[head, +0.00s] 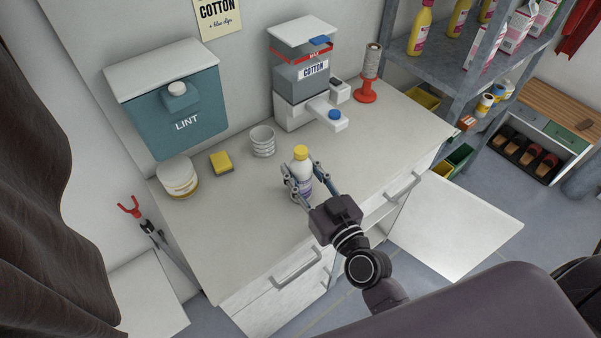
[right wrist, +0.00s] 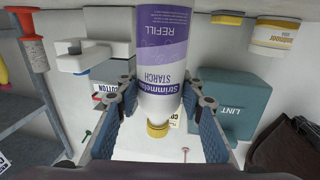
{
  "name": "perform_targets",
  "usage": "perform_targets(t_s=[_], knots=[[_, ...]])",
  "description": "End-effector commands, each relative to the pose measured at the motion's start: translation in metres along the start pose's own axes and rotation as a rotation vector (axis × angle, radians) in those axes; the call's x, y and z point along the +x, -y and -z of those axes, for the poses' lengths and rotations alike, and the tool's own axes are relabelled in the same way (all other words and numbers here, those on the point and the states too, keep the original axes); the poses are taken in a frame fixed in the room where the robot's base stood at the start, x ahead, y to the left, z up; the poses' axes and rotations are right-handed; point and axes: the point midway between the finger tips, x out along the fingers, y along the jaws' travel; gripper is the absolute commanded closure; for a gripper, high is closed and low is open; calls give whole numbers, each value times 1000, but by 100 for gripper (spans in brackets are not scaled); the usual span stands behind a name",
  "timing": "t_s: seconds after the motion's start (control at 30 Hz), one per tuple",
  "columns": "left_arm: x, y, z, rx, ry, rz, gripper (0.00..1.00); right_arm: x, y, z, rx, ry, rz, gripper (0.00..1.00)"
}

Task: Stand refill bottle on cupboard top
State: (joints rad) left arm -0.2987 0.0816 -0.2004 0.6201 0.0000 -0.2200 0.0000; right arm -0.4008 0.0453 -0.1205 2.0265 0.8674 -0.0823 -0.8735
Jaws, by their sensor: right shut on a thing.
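The refill bottle (head: 304,186), white with a purple label and a yellow cap, is upright over the cupboard top (head: 235,228) near its front edge. My right gripper (head: 302,177) is shut on it, one finger on each side of the body. In the right wrist view the bottle (right wrist: 162,60) shows cap-down in the inverted picture, its label reading "Starch Refill", between the blue-padded fingers (right wrist: 163,98). Its base is partly hidden by the gripper, so I cannot tell whether it touches the top. My left gripper is not in view.
Behind the bottle stand a ribbed cup (head: 263,141), a yellow sponge (head: 221,162), a white tub (head: 177,178), a cotton dispenser (head: 301,90) and a red spindle (head: 367,82). A cupboard door (head: 450,225) hangs open at right. The top's left front is clear.

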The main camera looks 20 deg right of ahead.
Motion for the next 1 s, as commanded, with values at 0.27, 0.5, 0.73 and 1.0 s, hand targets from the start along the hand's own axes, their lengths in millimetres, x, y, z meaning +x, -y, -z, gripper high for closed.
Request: perform_targets(t_s=[0.27,0.5,0.73,1.0], knots=[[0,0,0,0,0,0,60,0,0,0,-1,-2,0,99],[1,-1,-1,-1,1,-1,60,0,0,-2,-1,1,0,47],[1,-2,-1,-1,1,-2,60,0,0,-2,-1,1,0,47],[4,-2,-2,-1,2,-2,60,-17,0,-2,-3,4,1,47]])
